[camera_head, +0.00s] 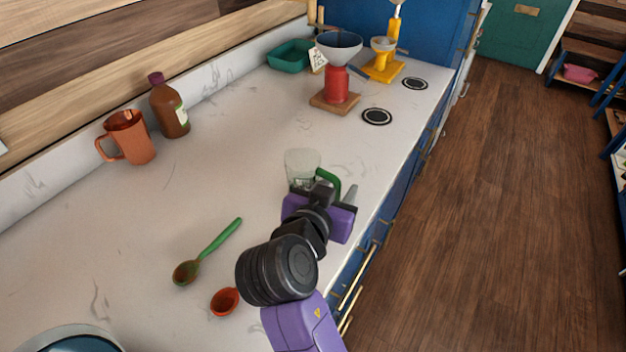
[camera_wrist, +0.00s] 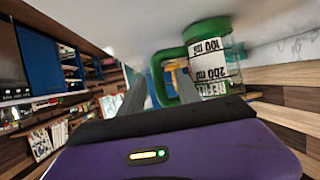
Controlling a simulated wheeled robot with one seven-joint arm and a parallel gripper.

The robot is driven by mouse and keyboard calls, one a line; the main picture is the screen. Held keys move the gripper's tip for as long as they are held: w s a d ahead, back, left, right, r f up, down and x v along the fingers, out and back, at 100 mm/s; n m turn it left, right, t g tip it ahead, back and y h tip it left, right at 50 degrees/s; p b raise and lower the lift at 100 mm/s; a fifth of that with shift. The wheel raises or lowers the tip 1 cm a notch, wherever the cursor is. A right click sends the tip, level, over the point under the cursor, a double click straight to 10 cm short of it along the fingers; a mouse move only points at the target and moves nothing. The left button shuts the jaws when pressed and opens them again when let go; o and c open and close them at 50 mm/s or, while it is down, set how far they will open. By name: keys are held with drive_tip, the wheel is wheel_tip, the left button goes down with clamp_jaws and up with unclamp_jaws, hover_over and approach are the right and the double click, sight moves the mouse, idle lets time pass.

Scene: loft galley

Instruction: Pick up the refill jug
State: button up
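The refill jug (camera_head: 303,166) is a clear jug with a green handle, standing on the white counter near its right edge. In the wrist view the jug (camera_wrist: 213,68) appears upside down, with a label reading "REFILL", 100 ml and 200 ml. Its green handle (camera_wrist: 160,78) faces my gripper. My gripper (camera_head: 337,186) is at the handle side of the jug. In the wrist view its two grey fingers (camera_wrist: 161,80) are apart, with the handle showing between them. I cannot tell whether either finger touches the handle. My wrist hides part of the jug's base in the head view.
An orange mug (camera_head: 130,139) and brown bottle (camera_head: 169,109) stand by the wall. A red-based grinder (camera_head: 338,86), yellow stand (camera_head: 384,66) and teal tray (camera_head: 290,55) are farther back.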

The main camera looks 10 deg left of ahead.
drive_tip(key=shift+x, duration=1.55)
drive_tip(key=shift+f, duration=0.1)
clamp_jaws()
